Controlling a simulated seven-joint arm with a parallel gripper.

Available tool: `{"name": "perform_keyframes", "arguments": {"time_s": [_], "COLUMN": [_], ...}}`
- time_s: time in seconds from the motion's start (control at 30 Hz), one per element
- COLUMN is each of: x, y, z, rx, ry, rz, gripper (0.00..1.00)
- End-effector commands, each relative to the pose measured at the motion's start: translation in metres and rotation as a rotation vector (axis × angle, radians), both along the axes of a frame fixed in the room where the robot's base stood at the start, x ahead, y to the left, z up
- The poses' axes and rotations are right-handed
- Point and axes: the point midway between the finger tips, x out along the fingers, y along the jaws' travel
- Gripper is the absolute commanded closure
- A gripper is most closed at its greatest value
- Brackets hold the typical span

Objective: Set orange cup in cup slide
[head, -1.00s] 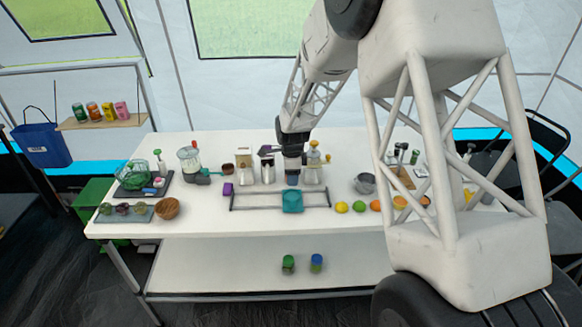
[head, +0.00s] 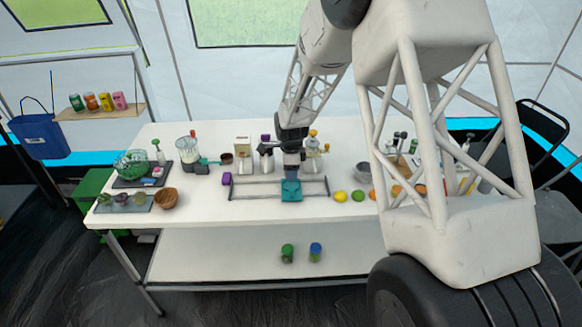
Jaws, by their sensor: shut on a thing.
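My gripper (head: 292,170) hangs over the middle of the table, its tip at the back edge of a teal block (head: 291,191). The block sits in a low grey rail frame (head: 250,196), which appears to be the cup slide. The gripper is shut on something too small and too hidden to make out. I cannot make out an orange cup; it may be hidden at the gripper. Whether the gripper touches the block cannot be told. A small purple cup-like piece (head: 227,178) is by the frame's left end.
Behind the frame stand dispensers (head: 243,149) and a lidded machine (head: 312,150). A lemon (head: 340,196) and a lime (head: 358,196) lie to the right. A wooden bowl (head: 165,197) is at the left. The table front is clear.

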Motion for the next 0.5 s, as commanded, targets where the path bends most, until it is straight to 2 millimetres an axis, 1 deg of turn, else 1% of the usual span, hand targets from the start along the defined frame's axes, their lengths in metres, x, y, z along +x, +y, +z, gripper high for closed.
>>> {"name": "perform_keyframes", "arguments": {"time_s": [0.3,0.5], "x": [0.0,0.0], "y": [0.0,0.0], "z": [-0.025,-0.033], "rx": [0.0,0.0], "ry": [0.001,-0.001], "rz": [0.0,0.0], "gripper": [0.61,0.61]}}
